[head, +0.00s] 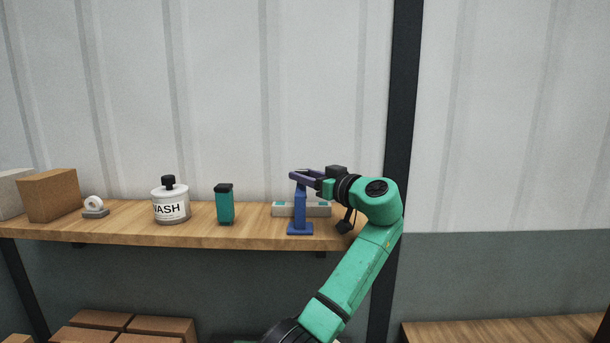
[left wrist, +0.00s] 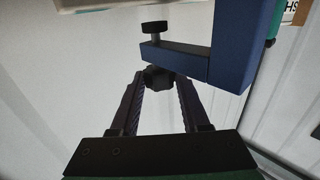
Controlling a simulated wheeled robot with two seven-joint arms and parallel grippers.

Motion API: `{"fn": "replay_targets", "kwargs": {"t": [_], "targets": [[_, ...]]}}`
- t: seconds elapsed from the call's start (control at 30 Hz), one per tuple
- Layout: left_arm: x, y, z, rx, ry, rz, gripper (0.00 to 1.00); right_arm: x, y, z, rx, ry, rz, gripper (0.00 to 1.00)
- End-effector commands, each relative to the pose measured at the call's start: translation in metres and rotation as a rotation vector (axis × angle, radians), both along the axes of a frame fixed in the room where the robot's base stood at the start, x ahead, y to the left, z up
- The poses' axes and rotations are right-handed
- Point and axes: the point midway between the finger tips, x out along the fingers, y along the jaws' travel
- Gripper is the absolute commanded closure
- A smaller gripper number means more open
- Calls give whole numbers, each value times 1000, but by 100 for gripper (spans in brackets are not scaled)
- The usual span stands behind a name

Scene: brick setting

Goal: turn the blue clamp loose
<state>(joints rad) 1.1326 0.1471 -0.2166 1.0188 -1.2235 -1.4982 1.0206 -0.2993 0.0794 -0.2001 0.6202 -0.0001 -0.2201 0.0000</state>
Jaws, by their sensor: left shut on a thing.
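The blue clamp (head: 300,212) stands upright on the wooden shelf (head: 250,234), its foot near the front edge. In the left wrist view, the clamp (left wrist: 235,45) shows a blue arm with a screw through it. A dark disc (left wrist: 155,27) sits at one end of the screw, a dark knob (left wrist: 158,77) at the other. My left gripper (head: 298,176) reaches in from the right at the clamp's top. In the left wrist view, the fingers of my left gripper (left wrist: 159,83) are shut on the knob. The fingers partly hide the knob. My right gripper is out of view.
A grey bar with teal patches (head: 319,210) lies behind the clamp. Left of it stand a teal canister (head: 225,206), a white wash bottle (head: 170,205), a grey-and-white ring piece (head: 94,207) and a brown box (head: 50,195). A dark post (head: 403,120) rises right of the shelf.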

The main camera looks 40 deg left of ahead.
Motion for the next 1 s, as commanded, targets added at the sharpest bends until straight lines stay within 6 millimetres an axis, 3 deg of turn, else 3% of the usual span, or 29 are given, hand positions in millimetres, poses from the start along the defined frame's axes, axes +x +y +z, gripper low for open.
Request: {"fn": "replay_targets", "kwargs": {"t": [0.47,0.5,0.57,0.87,1.0], "targets": [[0,0,0,-1,-1,19,100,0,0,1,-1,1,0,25],[0,0,0,-2,-1,19,50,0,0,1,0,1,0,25],[0,0,0,-1,0,19,28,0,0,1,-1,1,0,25],[0,0,0,-1,0,19,24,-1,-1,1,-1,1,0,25],[-1,-12,-3,0,-1,16,24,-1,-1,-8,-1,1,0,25]]}}
